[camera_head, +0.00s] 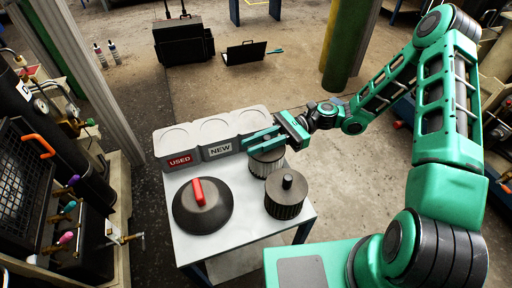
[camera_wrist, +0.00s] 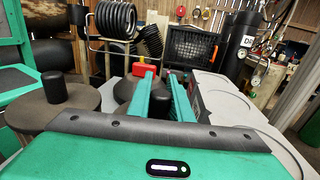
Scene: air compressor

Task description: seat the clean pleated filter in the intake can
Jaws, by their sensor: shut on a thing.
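My gripper (camera_head: 258,140) is level, with its green fingers pointing left over the back right of the small table. I cannot make out the intake can.
A black domed lid (camera_head: 203,212) with a red handle lies on the white table (camera_head: 240,232). A grey tray (camera_head: 205,130) with round recesses, labelled USED and NEW, runs along the back. Black machinery with valves (camera_head: 60,190) stands at left.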

